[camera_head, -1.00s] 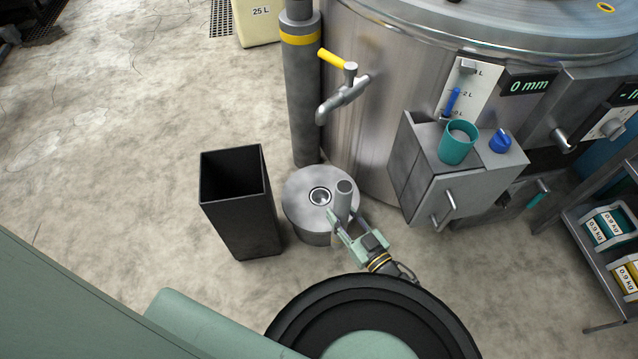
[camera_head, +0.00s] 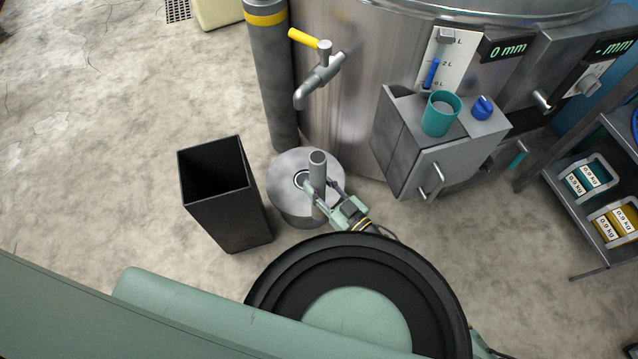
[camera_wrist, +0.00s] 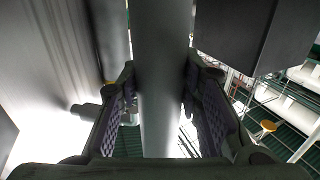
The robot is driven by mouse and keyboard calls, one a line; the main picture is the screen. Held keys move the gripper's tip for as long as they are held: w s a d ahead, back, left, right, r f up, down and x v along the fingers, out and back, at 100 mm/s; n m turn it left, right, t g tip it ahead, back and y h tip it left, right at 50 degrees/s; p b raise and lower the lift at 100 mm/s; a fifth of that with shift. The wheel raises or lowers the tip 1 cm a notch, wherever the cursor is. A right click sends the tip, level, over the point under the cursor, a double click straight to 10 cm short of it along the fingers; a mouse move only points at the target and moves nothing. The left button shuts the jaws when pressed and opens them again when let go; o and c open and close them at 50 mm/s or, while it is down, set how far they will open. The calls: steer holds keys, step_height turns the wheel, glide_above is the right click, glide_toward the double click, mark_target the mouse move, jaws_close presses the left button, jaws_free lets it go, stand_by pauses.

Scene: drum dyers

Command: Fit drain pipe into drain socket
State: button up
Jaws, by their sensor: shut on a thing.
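The drain pipe (camera_head: 318,170) is a grey upright tube. My gripper (camera_head: 318,188) is shut on it, with a finger on either side. In the wrist view the pipe (camera_wrist: 163,80) runs down the middle between the two dark finger pads (camera_wrist: 160,105). The drain socket (camera_head: 301,180) is a dark ringed hole in the top of a round metal drum (camera_head: 290,165) on the floor. In the head view the pipe stands just right of the socket, over the drum's top.
A black open bin (camera_head: 225,205) stands left of the drum. Behind are a dark vertical pipe (camera_head: 271,90) and a large steel vat with a yellow-handled tap (camera_head: 320,75). A grey box (camera_head: 425,160) with a teal cup (camera_head: 440,112) is at the right.

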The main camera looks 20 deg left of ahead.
steer(key=shift+w+a+b, duration=1.05)
steer(key=shift+w+a, duration=2.9)
steer(key=shift+w, duration=1.8)
step_height(320, 180, down, 6)
steer(key=b, duration=0.4)
steer(key=shift+b, duration=0.3)
steer(key=shift+f, duration=0.1)
steer(key=o, duration=1.3)
steer(key=shift+d, duration=0.1)
steer(key=v, duration=1.2)
